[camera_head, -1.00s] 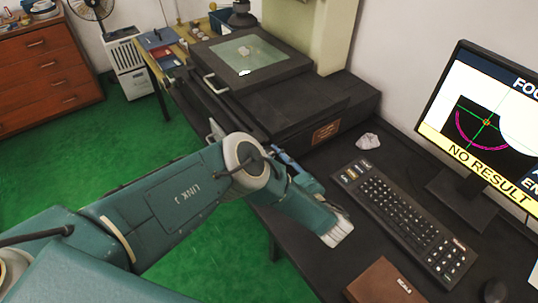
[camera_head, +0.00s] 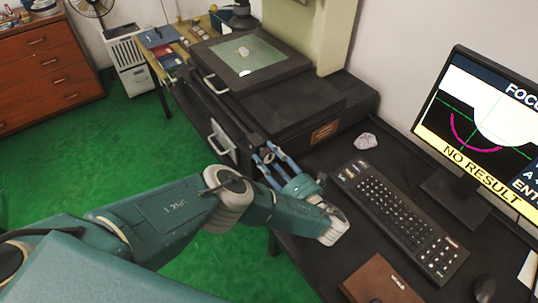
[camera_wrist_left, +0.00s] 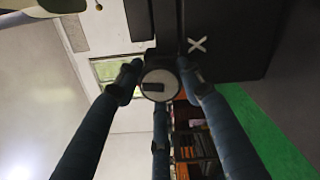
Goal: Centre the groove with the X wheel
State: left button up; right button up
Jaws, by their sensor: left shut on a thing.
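My left gripper (camera_head: 270,158), with blue fingers, is at the front of the dark measuring machine (camera_head: 325,100). In the left wrist view its fingers close around the round X wheel (camera_wrist_left: 160,84), with a white X mark (camera_wrist_left: 197,45) on the dark housing beside it. The fingers hide part of the wheel's rim. A small pale piece (camera_head: 243,52) lies on the glass stage (camera_head: 262,55). My right gripper is not in view.
A keyboard (camera_head: 398,215), a brown box (camera_head: 385,283), a mouse (camera_head: 484,289) and crumpled paper (camera_head: 365,141) lie on the dark desk. A handle (camera_head: 222,143) sticks out of the machine's front, left of my gripper. Green floor is open at left.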

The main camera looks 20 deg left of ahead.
pick_arm(q)
jog(key=n, duration=0.3)
jog(key=shift+a+r+n+p, duration=0.15)
jog(key=shift+n+p, duration=0.55)
jog(key=shift+n, duration=1.4)
jog(key=shift+w, duration=0.1)
jog(key=o, duration=1.2)
jog(key=shift+c, duration=0.2)
jog(key=v, duration=0.7)
